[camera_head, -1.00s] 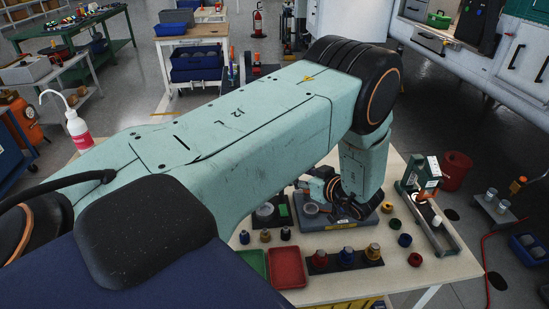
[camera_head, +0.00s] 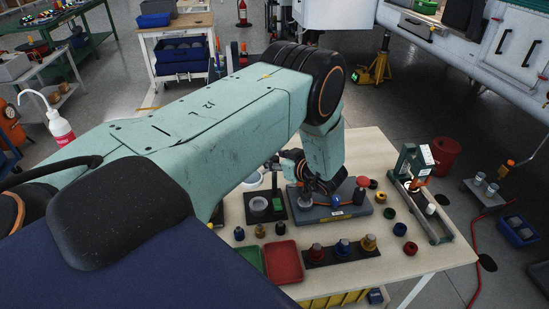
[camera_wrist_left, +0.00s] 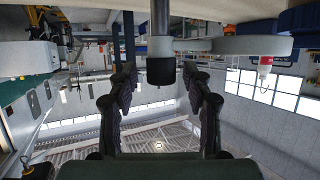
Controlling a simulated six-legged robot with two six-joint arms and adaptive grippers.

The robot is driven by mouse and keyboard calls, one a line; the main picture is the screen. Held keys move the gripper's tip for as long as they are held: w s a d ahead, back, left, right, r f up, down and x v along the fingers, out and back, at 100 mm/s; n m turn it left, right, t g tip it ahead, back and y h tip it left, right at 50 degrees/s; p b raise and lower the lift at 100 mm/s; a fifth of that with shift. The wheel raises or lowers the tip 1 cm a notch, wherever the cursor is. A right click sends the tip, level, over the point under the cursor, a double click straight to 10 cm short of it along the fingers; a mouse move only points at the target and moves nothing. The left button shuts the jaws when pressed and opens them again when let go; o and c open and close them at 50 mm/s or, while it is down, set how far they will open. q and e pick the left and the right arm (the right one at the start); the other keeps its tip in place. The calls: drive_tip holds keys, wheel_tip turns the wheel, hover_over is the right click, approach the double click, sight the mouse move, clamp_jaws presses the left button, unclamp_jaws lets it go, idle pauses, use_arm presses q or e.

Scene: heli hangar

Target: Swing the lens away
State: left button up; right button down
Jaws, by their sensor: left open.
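In the left wrist view, a pale grey round head (camera_wrist_left: 243,46), which looks like the lens, sits at the right end of a flat arm. A black-tipped upright post (camera_wrist_left: 161,48) stands at the arm's other end. My left gripper (camera_wrist_left: 160,78) is open, with its two dark fingers on either side of the post's line and nothing seen gripped. In the head view my left gripper (camera_head: 314,184) is low over the bench, right of a black stand base (camera_head: 278,212) with a pale ring on it. My arm hides part of this stand. My right gripper is not in view.
A grey fixture (camera_head: 345,213) with a red knob lies under and beside my gripper. Red tray (camera_head: 283,262), several coloured knobs and a green press-like device (camera_head: 412,165) crowd the bench (camera_head: 375,150). A wash bottle (camera_head: 60,128) stands at the left.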

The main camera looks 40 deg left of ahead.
use_arm(q)
drive_tip(key=shift+a+f, duration=0.15)
drive_tip(key=shift+a, duration=0.25)
drive_tip(key=shift+c, duration=0.2)
drive_tip(key=shift+d, duration=0.15)
drive_tip(key=c, duration=0.6)
clamp_jaws()
